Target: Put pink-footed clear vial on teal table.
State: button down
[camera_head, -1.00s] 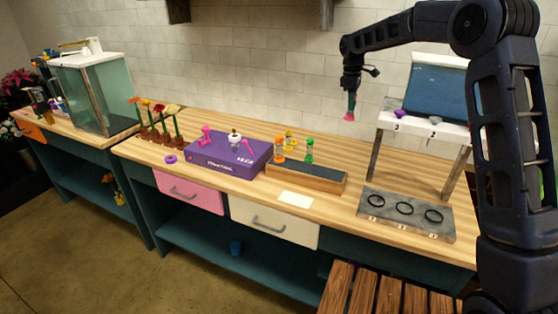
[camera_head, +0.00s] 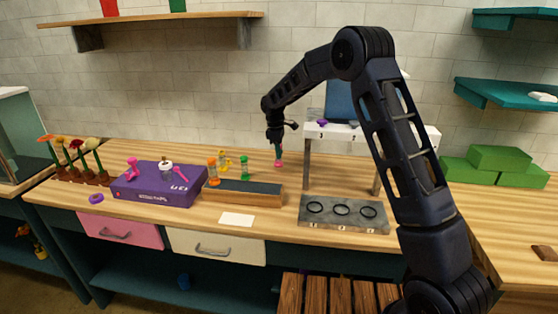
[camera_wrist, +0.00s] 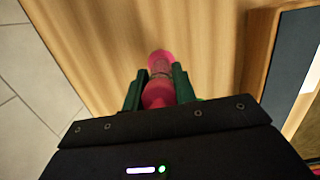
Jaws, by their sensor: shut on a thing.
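My gripper (camera_head: 276,146) is shut on the pink-footed clear vial (camera_head: 279,161), which hangs upright, pink end down, just left of the white stand. In the wrist view the vial's pink parts (camera_wrist: 160,62) show between the green fingers (camera_wrist: 158,90), with wood top beyond. The clear part is mostly hidden or too small to make out. Whether the vial touches the wood is unclear. The long bench with a wood top and teal body (camera_head: 60,252) lies below. Another teal-bodied table stands at the far left (camera_head: 14,222); I cannot tell which is the teal table.
A dark-topped wooden block (camera_head: 243,193) with small coloured vials behind it, a purple box (camera_head: 160,188) and flowers (camera_head: 82,160) stand left. A white stand (camera_head: 307,172) and grey ring plate (camera_head: 343,226) stand right. Green blocks (camera_head: 500,158) lie far right. A white card (camera_head: 237,219) lies near the front.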

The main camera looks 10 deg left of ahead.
jog(key=shift+f, duration=2.1)
jog(key=shift+f, duration=0.1)
jog(key=c, duration=1.1)
grip_release()
jog(key=r, duration=0.4)
jog(key=a+r, duration=0.1)
jog(key=r, duration=0.7)
jog(key=shift+a, duration=0.25)
jog(key=shift+r, duration=0.1)
